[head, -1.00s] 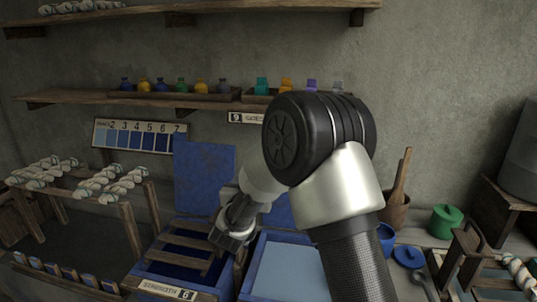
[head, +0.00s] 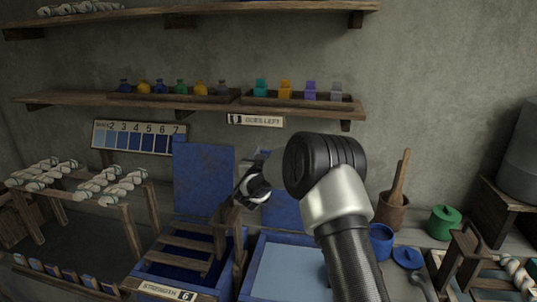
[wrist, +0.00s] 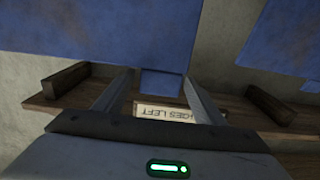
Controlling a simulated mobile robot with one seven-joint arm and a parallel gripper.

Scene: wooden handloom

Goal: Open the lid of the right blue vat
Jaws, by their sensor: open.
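The right blue vat (head: 250,275) shows a pale blue surface inside. Its blue lid (head: 282,208) stands raised behind it, partly hidden by my arm. The lid fills the upper left of the wrist view (wrist: 90,30), with a small blue tab (wrist: 162,84) at its edge. My gripper (head: 260,164) is open, up beside the raised lid; in the wrist view its two fingers (wrist: 158,75) lie either side of the tab. I cannot tell whether they touch it.
The left vat's blue lid (head: 203,180) is also upright, with a wooden rack (head: 180,252) across its vat. A green pot (head: 444,222) and blue cup (head: 381,240) stand right.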

